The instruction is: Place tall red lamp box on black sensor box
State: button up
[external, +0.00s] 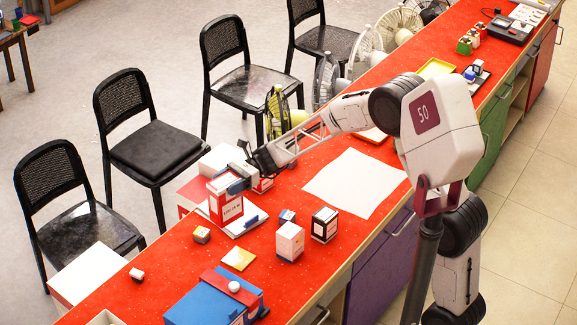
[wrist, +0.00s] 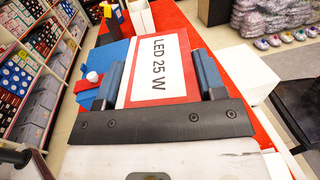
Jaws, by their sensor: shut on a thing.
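The tall red lamp box (external: 226,208) has a white label and stands upright near the table's far edge, left of centre. In the wrist view its label (wrist: 158,68) reads "LED 25 W". My gripper (external: 238,180) is shut on its upper part, with a blue finger pad on each side of it in the wrist view (wrist: 160,78). I cannot tell whether its base touches what is below.
A white box (external: 290,242) and a small blue-and-white box (external: 287,217) stand left of the black box. A white flat piece with a blue part (external: 250,222) lies by the lamp box. A blue box (external: 215,298) sits at front left. A white sheet (external: 355,182) lies right, uncluttered.

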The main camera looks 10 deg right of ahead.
jog(key=d+r+m+t+y, duration=0.2)
jog(key=d+t, duration=0.1)
jog(key=d, duration=1.1)
jog(key=s+d+m+t, duration=0.1)
jog(key=s+d, duration=0.3)
jog(key=d, duration=0.4)
jog(key=s+d+m+t, duration=0.2)
jog(key=s+d+t, duration=0.2)
jog(key=d, duration=0.5)
jog(key=s+d+f+m+t+y, duration=0.1)
jog(key=s+d+m+t, duration=0.1)
jog(key=s+d, duration=0.3)
jog(key=shift+d, duration=1.85)
jog(key=shift+w, duration=0.15)
jog(key=w+a, duration=0.3)
jog(key=w, duration=0.4)
jog(key=w+a+f, duration=0.1)
jog(key=w+a, duration=0.3)
jog(key=w, duration=0.3)
jog(key=shift+a+f, duration=0.25)
jog(key=shift+f, duration=1.95)
